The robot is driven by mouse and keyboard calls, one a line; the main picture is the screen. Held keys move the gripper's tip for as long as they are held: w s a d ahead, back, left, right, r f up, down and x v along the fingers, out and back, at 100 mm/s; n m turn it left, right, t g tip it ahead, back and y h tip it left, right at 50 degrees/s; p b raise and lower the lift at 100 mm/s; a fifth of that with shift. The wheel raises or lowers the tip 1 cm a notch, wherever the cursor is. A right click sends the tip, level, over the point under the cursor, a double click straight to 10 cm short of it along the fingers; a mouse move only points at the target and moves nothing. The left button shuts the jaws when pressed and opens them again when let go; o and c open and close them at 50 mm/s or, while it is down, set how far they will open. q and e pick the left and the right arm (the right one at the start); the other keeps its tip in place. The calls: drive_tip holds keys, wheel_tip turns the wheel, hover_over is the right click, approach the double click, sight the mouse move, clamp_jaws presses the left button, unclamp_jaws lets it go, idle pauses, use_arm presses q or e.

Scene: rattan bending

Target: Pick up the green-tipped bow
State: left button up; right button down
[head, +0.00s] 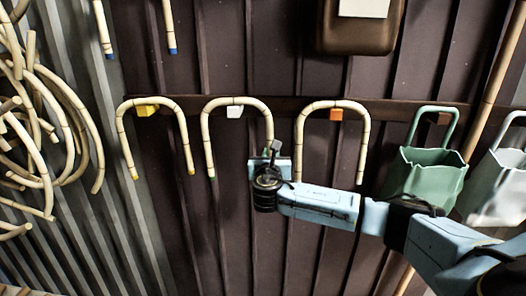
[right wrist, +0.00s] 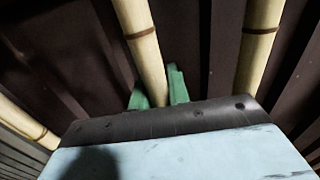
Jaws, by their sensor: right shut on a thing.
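The green-tipped bow (head: 206,135) is a pale, bamboo-like inverted U. It hangs over a white hook (head: 234,112) in the middle of a row of three bows, and its left leg ends in a green tip. My right gripper (head: 268,160) comes in from the right at the bow's right leg and covers that leg's lower end. In the right wrist view, the gripper's green fingers (right wrist: 160,90) are shut on that leg (right wrist: 145,52). My left gripper is not in view.
A bow (head: 124,145) with yellow tips hangs on a yellow hook at left. Another bow (head: 300,140) hangs on an orange hook close to the right of my gripper. A green bucket (head: 425,172) and a white bucket (head: 496,185) hang at right. Coiled rattan (head: 60,95) hangs at far left.

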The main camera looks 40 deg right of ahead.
sight(271, 136)
wheel_tip(271, 136, up, 7)
drive_tip(key=shift+s+a+r, duration=0.1)
drive_tip(key=v, duration=1.9)
drive_tip(key=shift+s+a+f, duration=0.2)
drive_tip(key=shift+a, duration=0.05)
